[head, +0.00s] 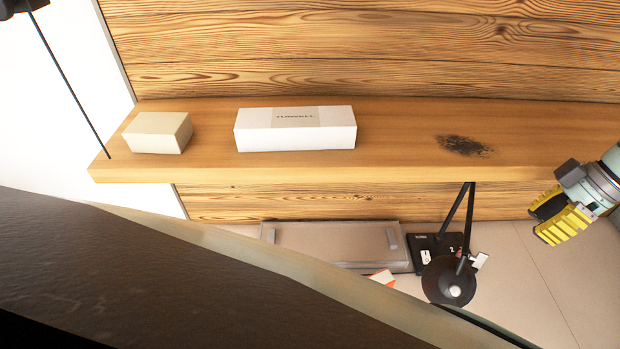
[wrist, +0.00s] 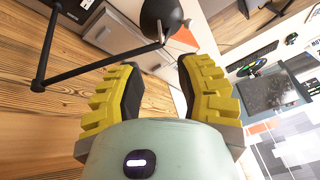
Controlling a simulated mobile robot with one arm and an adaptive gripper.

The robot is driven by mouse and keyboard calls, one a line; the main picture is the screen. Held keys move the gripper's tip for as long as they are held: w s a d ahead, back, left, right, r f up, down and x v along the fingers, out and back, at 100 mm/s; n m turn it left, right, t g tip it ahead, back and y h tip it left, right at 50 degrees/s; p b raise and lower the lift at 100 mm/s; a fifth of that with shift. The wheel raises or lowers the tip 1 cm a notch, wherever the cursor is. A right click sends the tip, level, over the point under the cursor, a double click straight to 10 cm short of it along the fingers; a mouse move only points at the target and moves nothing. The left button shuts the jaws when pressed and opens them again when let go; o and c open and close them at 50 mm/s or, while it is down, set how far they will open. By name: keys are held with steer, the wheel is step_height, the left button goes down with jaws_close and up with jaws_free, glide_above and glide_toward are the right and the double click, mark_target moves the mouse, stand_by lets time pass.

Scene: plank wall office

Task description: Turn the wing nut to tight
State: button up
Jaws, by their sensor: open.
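A black lamp (head: 447,280) with thin jointed arms stands below the shelf, right of centre in the head view. A small pale piece (head: 480,261) sticks out beside its head; I cannot tell for sure whether it is the wing nut.
A wooden shelf (head: 400,166) runs along the plank wall, bearing a beige box (head: 157,132) and a long white box (head: 295,129). A grey case (head: 330,244) lies below it. A dark slanted surface (head: 200,275) fills the lower left. The wrist view shows a keyboard (wrist: 252,60) at right.

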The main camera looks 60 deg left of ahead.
mark_target(480, 264)
steer(key=p+x, duration=0.2)
steer(key=x, duration=0.4)
steer(key=p+x, duration=0.2)
steer(key=x, duration=0.4)
steer(key=shift+s+a+f, duration=0.1)
steer(key=shift+a, duration=0.2)
steer(key=shift+s+f, duration=0.2)
steer(key=shift+f, duration=0.55)
steer(key=shift+o, duration=0.4)
jaws_close()
